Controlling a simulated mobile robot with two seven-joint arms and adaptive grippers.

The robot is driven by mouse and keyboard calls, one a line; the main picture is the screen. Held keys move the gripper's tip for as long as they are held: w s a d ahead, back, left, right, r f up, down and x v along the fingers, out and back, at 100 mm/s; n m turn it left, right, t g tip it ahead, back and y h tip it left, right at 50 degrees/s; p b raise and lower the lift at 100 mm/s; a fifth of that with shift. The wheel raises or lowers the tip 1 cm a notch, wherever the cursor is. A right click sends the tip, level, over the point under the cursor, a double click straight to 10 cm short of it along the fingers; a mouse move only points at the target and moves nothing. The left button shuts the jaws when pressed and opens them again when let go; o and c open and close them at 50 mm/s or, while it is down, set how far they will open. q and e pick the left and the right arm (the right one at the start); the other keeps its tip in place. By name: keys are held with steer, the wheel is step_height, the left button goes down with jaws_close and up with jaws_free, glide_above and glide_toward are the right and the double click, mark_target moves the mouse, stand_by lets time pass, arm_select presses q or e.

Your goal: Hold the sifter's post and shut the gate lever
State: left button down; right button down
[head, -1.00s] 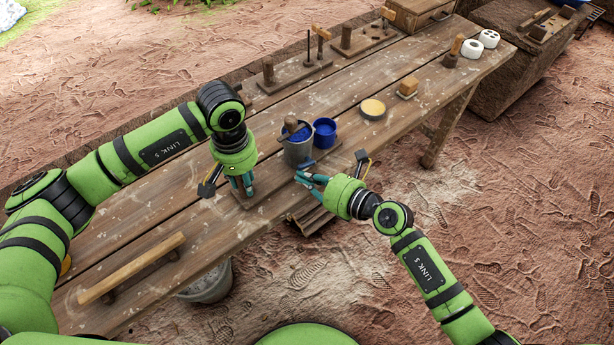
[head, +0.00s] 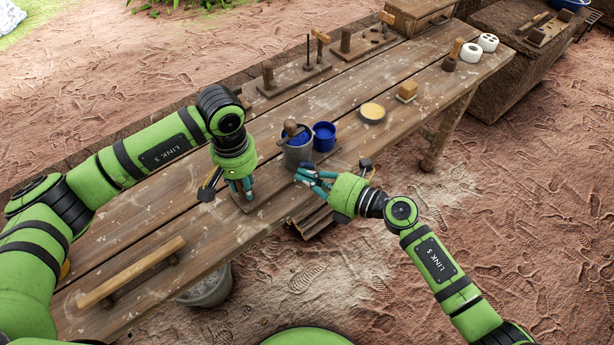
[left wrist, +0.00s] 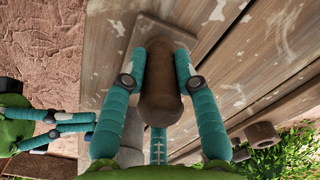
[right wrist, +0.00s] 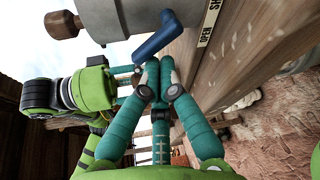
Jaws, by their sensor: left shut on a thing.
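The sifter's brown wooden post (left wrist: 160,90) stands on a small board (left wrist: 172,32). My left gripper (head: 242,188) is shut around this post, with its teal fingers on either side in the left wrist view. The grey metal sifter pot (head: 298,153) holds blue powder and stands to the right of the post. The blue gate lever (right wrist: 160,38) juts from below the pot in the right wrist view. My right gripper (right wrist: 158,66) has its fingertips together just below the lever. I cannot tell whether they touch it.
A yellow-topped round tin (head: 372,112) and a wooden block (head: 406,91) stand farther along the table.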

steer(key=shift+w+d+r+m+y, duration=0.15)
steer(key=shift+r+m+y, duration=0.1)
steer(key=shift+m, duration=0.4)
steer(key=shift+w+d+r+m+y, duration=0.15)
steer(key=shift+m+y, duration=0.1)
steer(key=shift+m, duration=0.4)
steer(key=shift+w+d+r+m+y, duration=0.1)
steer(key=shift+r+m+y, duration=0.1)
steer(key=shift+m, duration=0.35)
steer(key=shift+d+r+m+y, duration=0.1)
steer(key=shift+m+y, duration=0.1)
steer(key=shift+m, duration=0.35)
steer(key=v, duration=1)
steer(key=shift+r, duration=0.2)
steer(key=shift+a, duration=0.15)
steer(key=shift+r, duration=2.05)
arm_select(q)
steer(key=c, duration=0.9)
jaws_free()
